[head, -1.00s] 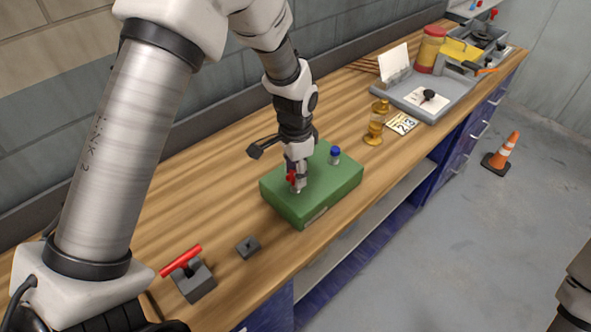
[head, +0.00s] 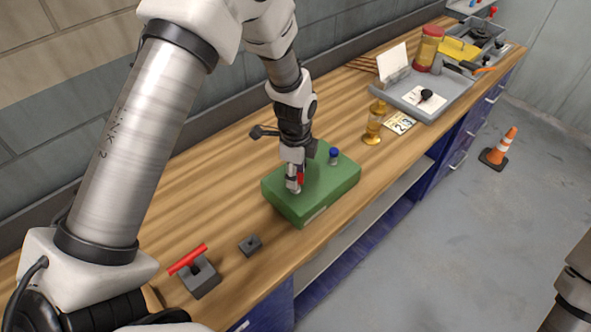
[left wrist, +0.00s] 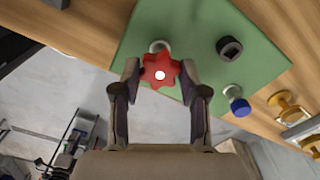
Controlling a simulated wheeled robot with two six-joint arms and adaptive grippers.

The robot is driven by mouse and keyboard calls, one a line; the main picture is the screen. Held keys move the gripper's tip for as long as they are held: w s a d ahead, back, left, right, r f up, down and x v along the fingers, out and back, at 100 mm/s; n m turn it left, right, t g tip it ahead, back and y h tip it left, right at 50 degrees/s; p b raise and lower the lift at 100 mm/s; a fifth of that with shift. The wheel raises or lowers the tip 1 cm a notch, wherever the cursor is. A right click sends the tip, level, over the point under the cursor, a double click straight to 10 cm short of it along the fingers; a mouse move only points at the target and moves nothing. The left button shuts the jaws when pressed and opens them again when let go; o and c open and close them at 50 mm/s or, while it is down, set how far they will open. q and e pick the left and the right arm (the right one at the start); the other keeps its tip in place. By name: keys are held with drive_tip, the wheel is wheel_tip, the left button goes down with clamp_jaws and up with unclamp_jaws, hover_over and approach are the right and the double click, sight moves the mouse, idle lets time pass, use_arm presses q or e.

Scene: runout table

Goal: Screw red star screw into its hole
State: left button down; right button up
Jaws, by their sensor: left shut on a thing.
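The red star screw (left wrist: 160,72) has a red star-shaped head with a pale centre dot. My left gripper (head: 295,186) is shut on it, with one finger on each side of the head in the left wrist view (left wrist: 160,80). A little of the red head shows beside the fingers in the head view (head: 300,174). The screw is over the near left part of the green block (head: 325,190). A pale round fitting (left wrist: 158,46) shows just beyond the head. The screw's shank and its hole are hidden. My right gripper is out of view.
A red-handled grey piece (head: 199,277) and a small grey block (head: 250,244) lie nearer.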

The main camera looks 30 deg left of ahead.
use_arm(q)
drive_tip(key=shift+r+m+p, duration=0.1)
drive_tip(key=shift+m+p, duration=0.4)
drive_tip(key=shift+m, duration=0.2)
drive_tip(key=shift+s+m+p, duration=0.1)
drive_tip(key=shift+m+p, duration=0.2)
drive_tip(key=shift+m, duration=1.2)
drive_tip(key=shift+f, duration=0.2)
